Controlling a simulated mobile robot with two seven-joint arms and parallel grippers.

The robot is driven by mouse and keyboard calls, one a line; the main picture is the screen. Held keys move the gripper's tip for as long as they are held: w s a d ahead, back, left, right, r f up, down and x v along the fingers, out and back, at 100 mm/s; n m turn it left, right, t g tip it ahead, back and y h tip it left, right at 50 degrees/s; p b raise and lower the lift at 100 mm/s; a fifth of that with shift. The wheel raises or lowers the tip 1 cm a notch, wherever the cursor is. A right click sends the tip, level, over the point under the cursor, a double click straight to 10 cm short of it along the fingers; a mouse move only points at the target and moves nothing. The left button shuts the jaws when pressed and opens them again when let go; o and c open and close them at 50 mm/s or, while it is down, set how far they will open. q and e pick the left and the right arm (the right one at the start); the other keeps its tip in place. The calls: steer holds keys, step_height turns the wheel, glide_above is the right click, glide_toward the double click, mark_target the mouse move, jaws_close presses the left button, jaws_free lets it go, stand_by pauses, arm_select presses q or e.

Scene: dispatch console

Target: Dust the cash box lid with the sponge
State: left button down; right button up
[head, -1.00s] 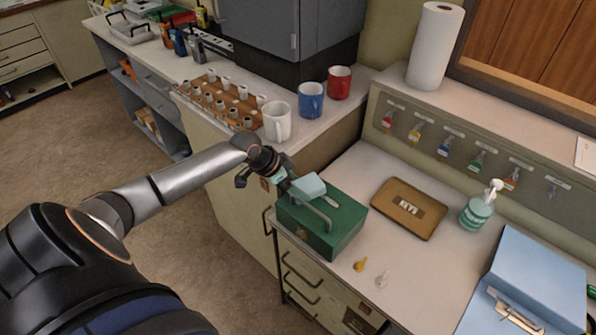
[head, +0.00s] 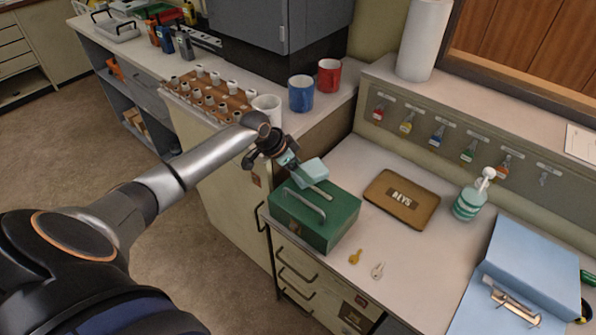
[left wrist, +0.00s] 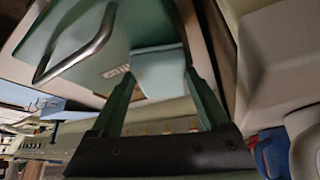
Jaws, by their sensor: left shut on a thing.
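The green cash box (head: 330,235) stands shut on the counter, with a metal handle (head: 303,199) on its lid. The pale blue sponge (head: 312,172) is at the back edge of the lid, behind the handle. My left gripper (head: 294,163) is shut on the sponge. In the left wrist view the sponge (left wrist: 160,72) sits between the two green fingers, close against the lid (left wrist: 125,35) and beside a small pale label. Whether it touches the lid is hard to tell. My right gripper is not in view.
A brown key tray (head: 402,200), two loose keys (head: 355,256) and a pump bottle (head: 470,198) are right of the box. A blue binder (head: 535,255) lies farther right. White, blue (head: 301,94) and red mugs stand on the ledge behind the arm.

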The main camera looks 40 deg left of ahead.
arm_select(q)
step_height(320, 180, up, 3)
steer(key=shift+f+p, duration=0.15)
steer(key=shift+p, duration=1.1)
steer(key=shift+r, duration=1.7)
steer(key=shift+r, duration=0.1)
steer(key=shift+r, duration=1.4)
